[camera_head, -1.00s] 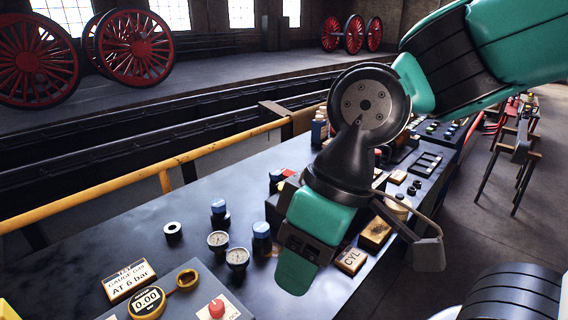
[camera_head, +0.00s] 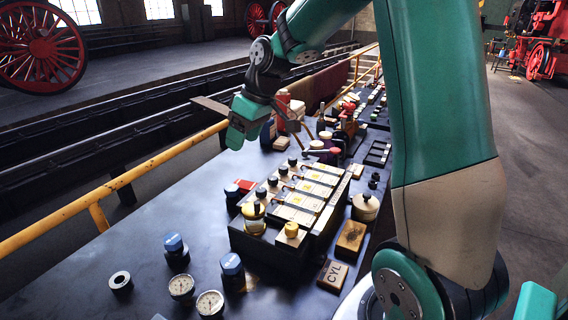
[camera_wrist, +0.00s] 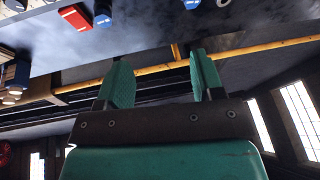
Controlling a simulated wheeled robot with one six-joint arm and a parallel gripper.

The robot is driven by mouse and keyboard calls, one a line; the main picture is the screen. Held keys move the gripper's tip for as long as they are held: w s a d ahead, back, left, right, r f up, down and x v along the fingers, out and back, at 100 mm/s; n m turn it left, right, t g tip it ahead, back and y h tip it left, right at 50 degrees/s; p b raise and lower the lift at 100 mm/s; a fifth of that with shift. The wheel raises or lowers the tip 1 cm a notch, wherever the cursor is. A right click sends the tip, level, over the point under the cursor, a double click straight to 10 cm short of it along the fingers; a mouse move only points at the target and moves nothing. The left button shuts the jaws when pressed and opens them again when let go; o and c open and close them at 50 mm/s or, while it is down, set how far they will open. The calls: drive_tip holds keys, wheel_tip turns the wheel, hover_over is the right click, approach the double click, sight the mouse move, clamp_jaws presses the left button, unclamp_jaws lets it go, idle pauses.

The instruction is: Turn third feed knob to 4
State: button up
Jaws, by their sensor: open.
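A dark box (camera_head: 265,243) with a row of pale yellow-marked plates (camera_head: 308,195) stands on the bench in the head view. Small black knobs (camera_head: 272,183) line its left side, one by each plate; their settings are too small to read. I cannot tell from which end the third is counted. My gripper (camera_head: 236,135) is in the air beyond and left of the box, apart from the knobs. In the wrist view its two green fingers (camera_wrist: 163,80) are apart with nothing between them. The knobs are not clearly seen in the wrist view.
Blue-capped fittings (camera_head: 175,248), gauges (camera_head: 210,303) and a CYL block (camera_head: 332,275) stand near the box. A lidded pot (camera_head: 365,207) is at its right. A yellow rail (camera_head: 150,165) runs along the bench's far edge.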

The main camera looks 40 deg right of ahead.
drive_tip(key=w+d+f+m+h, duration=0.1)
drive_tip(key=w+d+f, duration=0.1)
drive_tip(key=d, duration=0.5)
drive_tip(key=w+d+f, duration=0.1)
drive_tip(key=w+d, duration=0.1)
drive_tip(key=d, duration=0.6)
drive_tip(key=t, duration=0.1)
approach(284, 167)
drive_tip(key=shift+m+h, duration=0.3)
drive_tip(key=shift+h, duration=0.2)
drive_tip(key=p+x, duration=0.4)
drive_tip(key=x, duration=0.1)
drive_tip(key=a+p+x, duration=0.1)
drive_tip(key=p+x, duration=0.1)
drive_tip(key=shift+w+f, duration=0.1)
drive_tip(key=shift+f, duration=0.25)
drive_tip(key=shift+x, duration=0.85)
drive_tip(key=shift+c, duration=0.3)
drive_tip(key=c, duration=0.9)
drive_tip(key=shift+o, duration=0.2)
